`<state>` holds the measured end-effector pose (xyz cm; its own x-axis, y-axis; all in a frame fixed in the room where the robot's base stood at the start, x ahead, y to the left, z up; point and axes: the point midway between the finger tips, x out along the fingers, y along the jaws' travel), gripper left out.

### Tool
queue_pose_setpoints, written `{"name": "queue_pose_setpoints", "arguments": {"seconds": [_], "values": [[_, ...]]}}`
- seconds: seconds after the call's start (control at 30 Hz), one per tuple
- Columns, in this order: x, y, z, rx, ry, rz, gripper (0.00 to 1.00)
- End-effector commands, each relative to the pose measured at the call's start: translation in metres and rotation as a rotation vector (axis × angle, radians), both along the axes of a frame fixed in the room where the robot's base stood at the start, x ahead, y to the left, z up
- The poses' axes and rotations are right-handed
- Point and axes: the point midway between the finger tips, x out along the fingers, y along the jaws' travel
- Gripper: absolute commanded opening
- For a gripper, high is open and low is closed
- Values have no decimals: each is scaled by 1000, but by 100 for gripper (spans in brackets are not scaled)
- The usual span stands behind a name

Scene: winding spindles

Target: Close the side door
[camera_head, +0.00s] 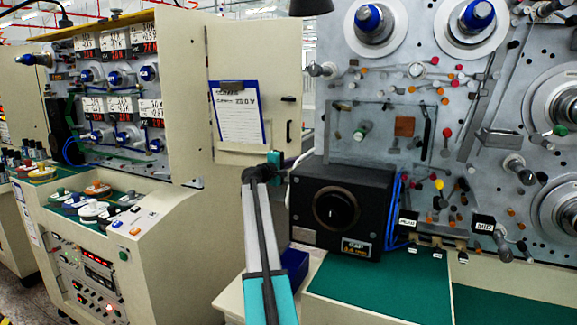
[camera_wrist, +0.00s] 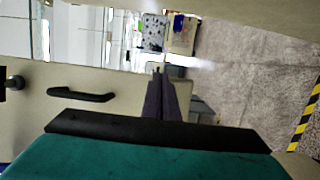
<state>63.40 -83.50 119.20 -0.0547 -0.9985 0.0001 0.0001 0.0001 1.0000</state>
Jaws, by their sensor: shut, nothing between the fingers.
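The side door (camera_head: 235,133) is a cream panel standing open, swung out from the right side of the left machine's cabinet. A clipboard (camera_head: 237,112) hangs on it, and a black handle (camera_head: 289,131) sits near its right edge. In the wrist view the door (camera_wrist: 30,125) fills the left, with its black handle (camera_wrist: 82,95) left of my fingers. My gripper (camera_wrist: 161,75) is shut and empty, to the handle's right near the door's edge; contact with the door cannot be told. In the head view my gripper (camera_head: 275,160) is small, below the handle and partly hidden by my arm.
The left machine (camera_head: 150,235) has spindles and a control panel. At right stand a black box (camera_head: 342,205) and a spindle board (camera_head: 400,90) on a green-topped bench (camera_head: 380,285), close beside my arm. Grey floor (camera_wrist: 240,85) with a yellow-black stripe (camera_wrist: 306,115) shows beyond the door.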

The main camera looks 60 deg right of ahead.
Motion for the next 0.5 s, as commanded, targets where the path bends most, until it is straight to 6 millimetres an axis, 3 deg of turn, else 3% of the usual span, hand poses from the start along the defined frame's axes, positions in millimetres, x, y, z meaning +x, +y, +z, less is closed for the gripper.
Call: {"name": "queue_pose_setpoints", "arguments": {"seconds": [0.5], "values": [[-21,-16,0,0,0,-24,0]]}}
